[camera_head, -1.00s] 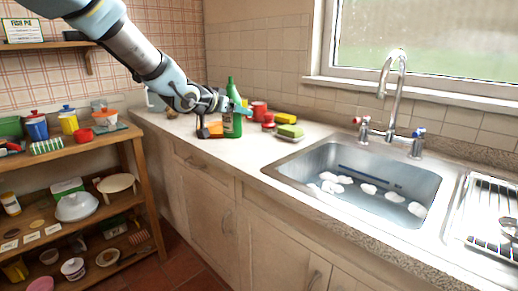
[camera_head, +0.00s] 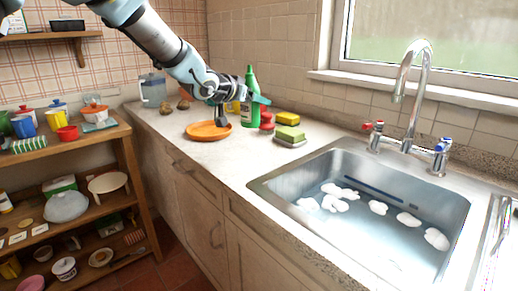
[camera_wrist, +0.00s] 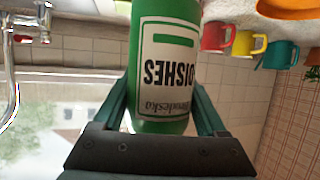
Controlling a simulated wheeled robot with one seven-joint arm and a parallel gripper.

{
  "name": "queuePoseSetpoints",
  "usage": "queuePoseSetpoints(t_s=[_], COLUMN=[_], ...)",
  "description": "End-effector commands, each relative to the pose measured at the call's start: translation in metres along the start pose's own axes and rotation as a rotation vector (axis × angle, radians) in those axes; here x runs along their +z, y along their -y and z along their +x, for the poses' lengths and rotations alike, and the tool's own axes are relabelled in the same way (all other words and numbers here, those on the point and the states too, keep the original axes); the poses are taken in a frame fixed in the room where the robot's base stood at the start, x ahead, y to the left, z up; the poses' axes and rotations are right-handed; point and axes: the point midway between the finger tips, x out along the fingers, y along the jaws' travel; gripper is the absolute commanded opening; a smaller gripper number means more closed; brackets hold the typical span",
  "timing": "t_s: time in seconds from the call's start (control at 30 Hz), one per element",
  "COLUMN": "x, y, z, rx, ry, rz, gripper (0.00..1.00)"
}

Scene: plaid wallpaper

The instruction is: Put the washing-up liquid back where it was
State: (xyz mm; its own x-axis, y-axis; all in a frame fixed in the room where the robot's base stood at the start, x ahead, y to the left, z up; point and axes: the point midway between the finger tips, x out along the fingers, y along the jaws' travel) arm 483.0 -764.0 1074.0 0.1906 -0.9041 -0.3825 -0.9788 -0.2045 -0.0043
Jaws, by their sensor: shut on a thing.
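The washing-up liquid is a green bottle (camera_head: 250,104) with a white label, upright over the back of the counter near the tiled wall. My gripper (camera_head: 257,98) is shut on it. In the wrist view the bottle (camera_wrist: 166,60) sits between the two teal fingers of my gripper (camera_wrist: 160,115), its "DISHES" label upside down. One end of the bottle is hidden behind the gripper. I cannot tell whether its base touches the counter.
Right of the bottle are a red item (camera_head: 266,121), a yellow sponge (camera_head: 288,118) and a green-yellow sponge (camera_head: 290,134). An orange plate (camera_head: 205,132) lies to its left. The sink (camera_head: 262,187) is at right. Mugs (camera_wrist: 248,43) show in the wrist view.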

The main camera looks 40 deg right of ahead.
Motion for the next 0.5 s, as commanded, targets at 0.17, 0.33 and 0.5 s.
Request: queuePoseSetpoints(t_s=[0.17,0.33,0.5], x=[0.029,0.051,0.062], y=[-0.001,-0.001,-0.001], z=[0.012,0.021,0.026], rx=[0.001,0.001,0.001], ry=[0.005,0.003,0.002], rz=[-0.001,-0.001,0.0], gripper=[0.04,0.04,0.04])
